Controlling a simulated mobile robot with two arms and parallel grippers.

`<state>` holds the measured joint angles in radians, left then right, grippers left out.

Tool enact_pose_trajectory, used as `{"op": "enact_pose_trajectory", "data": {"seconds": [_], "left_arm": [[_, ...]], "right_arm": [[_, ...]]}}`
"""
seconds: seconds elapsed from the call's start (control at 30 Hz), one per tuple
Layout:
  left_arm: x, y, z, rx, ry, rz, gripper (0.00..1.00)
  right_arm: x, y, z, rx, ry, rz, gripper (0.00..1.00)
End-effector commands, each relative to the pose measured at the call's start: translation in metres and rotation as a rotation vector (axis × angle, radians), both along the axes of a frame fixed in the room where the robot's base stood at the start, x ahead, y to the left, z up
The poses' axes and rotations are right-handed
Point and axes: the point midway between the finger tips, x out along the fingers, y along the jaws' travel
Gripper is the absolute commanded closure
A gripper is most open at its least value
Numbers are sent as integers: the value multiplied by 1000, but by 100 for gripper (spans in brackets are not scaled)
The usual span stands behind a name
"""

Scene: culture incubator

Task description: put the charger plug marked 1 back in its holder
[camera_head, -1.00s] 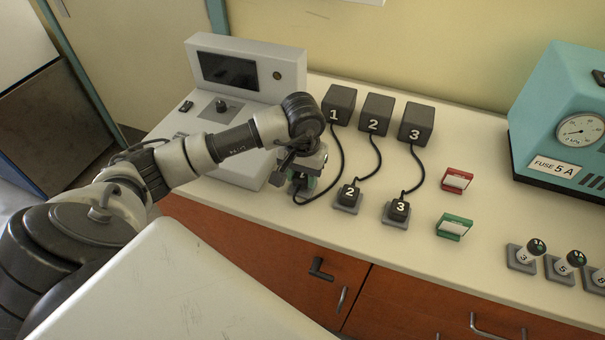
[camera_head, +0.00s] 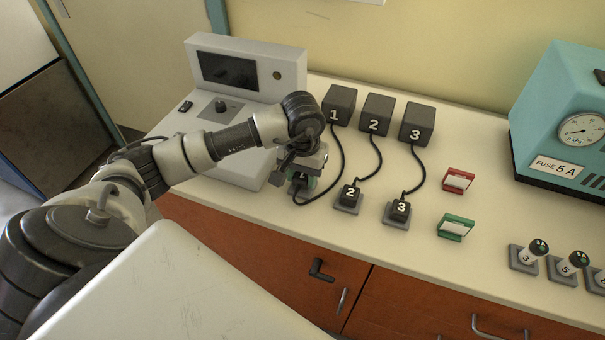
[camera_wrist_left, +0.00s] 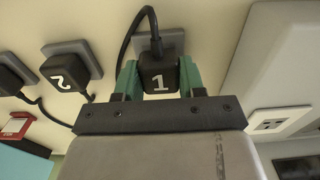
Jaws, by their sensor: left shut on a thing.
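The black charger plug marked 1 (camera_wrist_left: 159,77) is between the green fingers of my left gripper (camera_wrist_left: 158,80) in the left wrist view. The gripper is shut on it. A cable runs from the plug up to the black charger box marked 1 (camera_head: 339,104). A grey holder (camera_wrist_left: 172,42) shows just behind the plug; I cannot tell whether the plug is seated in it. In the head view my left gripper (camera_head: 301,182) is low over the counter, left of plug 2, and its wrist hides most of plug 1. My right gripper is not in view.
Plug 2 (camera_head: 350,194) and plug 3 (camera_head: 399,210) sit in grey holders to the right, with cables to their boxes. A grey console (camera_head: 246,76) stands close on the left. Red (camera_head: 458,180) and green (camera_head: 455,226) card stands are farther right.

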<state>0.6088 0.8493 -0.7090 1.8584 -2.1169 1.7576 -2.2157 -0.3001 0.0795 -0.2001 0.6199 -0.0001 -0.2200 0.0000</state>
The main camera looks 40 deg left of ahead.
Motion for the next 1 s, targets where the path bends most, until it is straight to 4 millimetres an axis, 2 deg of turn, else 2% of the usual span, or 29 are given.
{"op": "enact_pose_trajectory", "data": {"seconds": [1.0], "left_arm": [[0,0,0,-1,-1,0,98]], "right_arm": [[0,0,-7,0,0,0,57]]}}
